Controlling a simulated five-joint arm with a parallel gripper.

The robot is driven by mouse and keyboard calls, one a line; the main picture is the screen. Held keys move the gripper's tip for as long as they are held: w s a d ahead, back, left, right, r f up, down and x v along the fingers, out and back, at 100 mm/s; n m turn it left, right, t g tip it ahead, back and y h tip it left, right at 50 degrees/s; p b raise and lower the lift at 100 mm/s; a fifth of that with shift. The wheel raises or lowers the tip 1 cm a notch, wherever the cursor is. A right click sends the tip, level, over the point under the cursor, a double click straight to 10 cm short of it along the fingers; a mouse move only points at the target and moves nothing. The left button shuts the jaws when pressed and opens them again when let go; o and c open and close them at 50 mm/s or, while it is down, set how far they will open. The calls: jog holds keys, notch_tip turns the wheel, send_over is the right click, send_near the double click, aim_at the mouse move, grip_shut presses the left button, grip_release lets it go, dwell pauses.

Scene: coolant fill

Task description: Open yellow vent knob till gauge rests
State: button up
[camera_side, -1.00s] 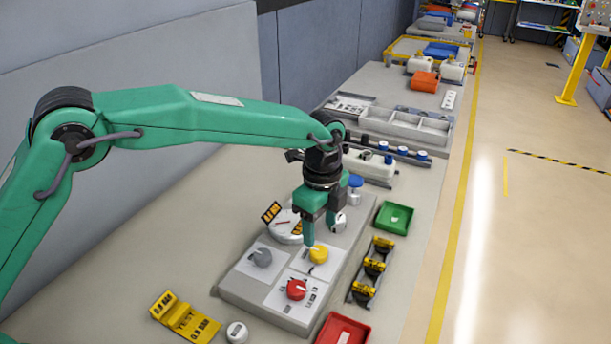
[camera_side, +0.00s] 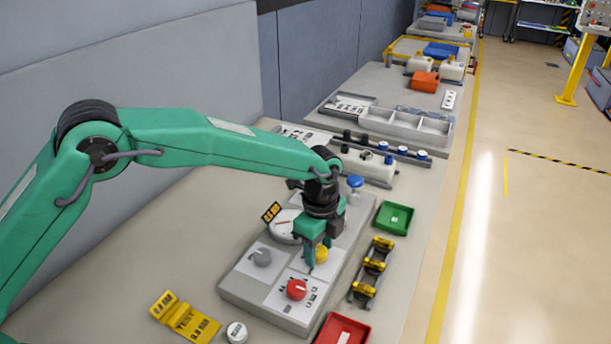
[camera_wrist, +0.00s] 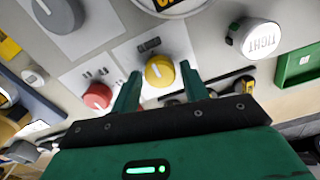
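The yellow vent knob (camera_side: 321,254) sits on a white plate on the grey panel; in the wrist view the knob (camera_wrist: 159,71) shows between my two fingers. My gripper (camera_side: 317,262) points down over it, partly hiding it in the side view. The fingers (camera_wrist: 160,85) are spread apart, with a gap visible on both sides of the knob. I cannot tell whether the fingertips reach down beside it. The round gauge (camera_side: 284,226) lies behind on the panel, partly hidden by my gripper; only its lower rim shows in the wrist view, so its needle cannot be read.
A red knob (camera_side: 297,289) and a grey knob (camera_side: 261,257) are close by on the panel. A white cap marked TIGHT (camera_wrist: 258,39) is near the gauge. A green tray (camera_side: 394,217), yellow-clipped rack (camera_side: 370,270) and red tray (camera_side: 343,329) line the right side.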

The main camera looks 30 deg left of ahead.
jog(key=c, duration=0.6)
jog(key=shift+c, duration=0.2)
jog(key=shift+n, duration=0.5)
jog(key=n, duration=0.2)
jog(key=shift+r+n, duration=0.1)
jog(key=shift+n, duration=0.3)
jog(key=n, duration=1.3)
jog(key=shift+n, duration=0.3)
